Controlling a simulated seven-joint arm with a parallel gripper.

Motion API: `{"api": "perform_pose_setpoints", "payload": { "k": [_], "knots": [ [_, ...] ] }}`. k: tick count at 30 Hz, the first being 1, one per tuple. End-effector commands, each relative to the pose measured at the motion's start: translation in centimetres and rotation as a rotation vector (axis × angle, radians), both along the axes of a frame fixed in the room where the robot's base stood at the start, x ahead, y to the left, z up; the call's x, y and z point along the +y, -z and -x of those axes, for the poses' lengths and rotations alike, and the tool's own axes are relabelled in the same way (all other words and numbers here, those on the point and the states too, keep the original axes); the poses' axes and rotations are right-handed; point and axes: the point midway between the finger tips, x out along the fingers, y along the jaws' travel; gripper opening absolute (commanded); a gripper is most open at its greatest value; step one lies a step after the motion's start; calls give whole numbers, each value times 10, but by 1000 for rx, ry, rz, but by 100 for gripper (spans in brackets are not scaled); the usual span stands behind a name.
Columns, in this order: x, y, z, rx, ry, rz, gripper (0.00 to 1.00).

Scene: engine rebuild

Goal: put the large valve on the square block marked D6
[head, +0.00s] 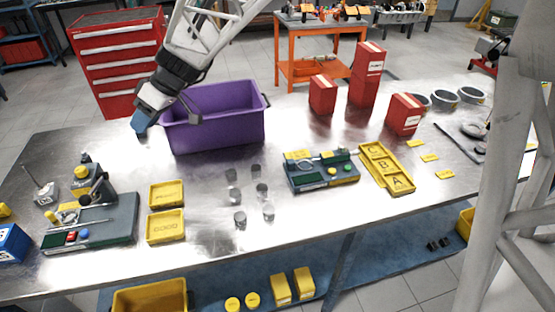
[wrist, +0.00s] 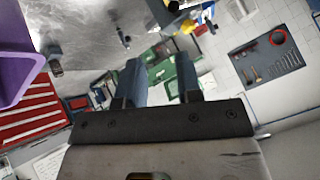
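My gripper (head: 140,128) hangs high over the back left of the table, just left of the purple bin. In the wrist view my gripper (wrist: 158,75) shows two blue fingers well apart with nothing between them. I cannot pick out the large valve with certainty. A small grey piece with a thin upright stem (head: 45,192) stands at the table's left end, too small to identify. No marking D6 is readable on any block. Several small grey cylinders (head: 240,218) stand mid-table; their kind is unclear.
The purple bin (head: 215,125) stands behind yellow trays (head: 166,194). A green fixture (head: 85,225) is front left, another (head: 320,175) right of centre. A yellow A-B tray (head: 385,168) and red boxes (head: 405,115) stand right. The table's front middle is clear.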

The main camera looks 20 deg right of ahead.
Motion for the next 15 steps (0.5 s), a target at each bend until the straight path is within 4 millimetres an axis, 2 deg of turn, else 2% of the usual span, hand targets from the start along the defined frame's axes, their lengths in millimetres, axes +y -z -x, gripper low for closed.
{"api": "perform_pose_setpoints", "payload": {
  "k": [1, 3, 15],
  "knots": [
    [-18, -6, 10, 11, 36, 30, 32],
    [-42, -9, 24, 34, 93, 75, 32],
    [-164, -16, 110, 126, 453, 309, 32]
  ]
}}
